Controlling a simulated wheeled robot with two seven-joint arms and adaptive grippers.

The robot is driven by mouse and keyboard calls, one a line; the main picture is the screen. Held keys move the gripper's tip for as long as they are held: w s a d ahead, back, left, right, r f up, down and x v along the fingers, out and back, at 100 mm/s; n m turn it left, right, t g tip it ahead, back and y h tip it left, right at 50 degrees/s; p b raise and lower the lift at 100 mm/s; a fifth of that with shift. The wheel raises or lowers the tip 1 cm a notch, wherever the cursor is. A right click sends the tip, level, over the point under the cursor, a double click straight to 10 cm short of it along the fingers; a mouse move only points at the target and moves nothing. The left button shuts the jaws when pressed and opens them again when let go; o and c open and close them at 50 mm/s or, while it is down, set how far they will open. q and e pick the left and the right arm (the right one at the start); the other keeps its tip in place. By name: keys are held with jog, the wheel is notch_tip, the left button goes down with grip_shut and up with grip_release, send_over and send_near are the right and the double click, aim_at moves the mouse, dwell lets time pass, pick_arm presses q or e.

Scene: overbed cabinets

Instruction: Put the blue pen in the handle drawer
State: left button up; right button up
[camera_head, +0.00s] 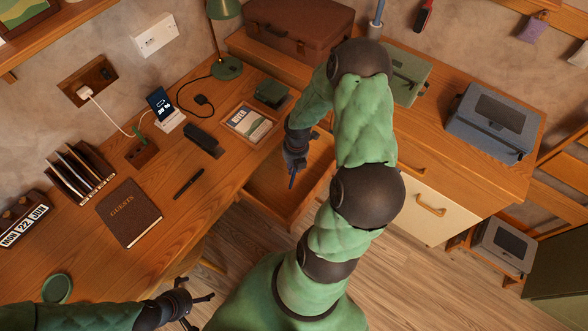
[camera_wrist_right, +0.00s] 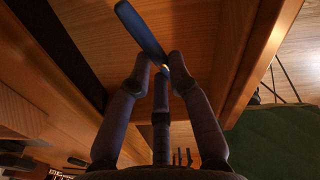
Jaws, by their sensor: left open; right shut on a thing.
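The blue pen (camera_wrist_right: 141,30) is held between the fingertips of my right gripper (camera_wrist_right: 160,65), which is shut on it. In the head view the pen (camera_head: 292,180) hangs below my right gripper (camera_head: 294,163), over the open drawer (camera_head: 287,205) under the desk. The drawer's wooden floor shows beneath the pen in the right wrist view; the pen appears above it, and I cannot tell whether it touches. My arm hides part of the drawer and its front. My left gripper (camera_head: 199,302) is open and empty at the lower left, near the desk's front edge.
On the desk lie a dark pen (camera_head: 188,183), a guest book (camera_head: 129,213), a black stapler-like object (camera_head: 204,139) and a framed card (camera_head: 248,122). A cabinet with a cream drawer front (camera_head: 432,205) stands to the right. The wooden floor is clear in front.

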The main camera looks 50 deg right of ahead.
jog(key=d+f, duration=0.1)
jog(key=w+d+f+b, duration=0.1)
jog(key=f, duration=0.1)
jog(key=w+d+f+b, duration=0.1)
jog(key=f, duration=0.1)
jog(key=shift+w, duration=0.1)
jog(key=f+b, duration=0.2)
jog(key=f, duration=0.1)
jog(key=shift+w+d+f, duration=0.1)
jog(key=shift+d+f, duration=0.1)
jog(key=shift+f, duration=0.1)
jog(key=shift+r, duration=0.1)
jog(key=o, duration=0.8)
jog(key=shift+o, duration=0.2)
notch_tip(320, 180, up, 12)
jog(key=p, duration=0.5)
jog(key=shift+d, duration=0.3)
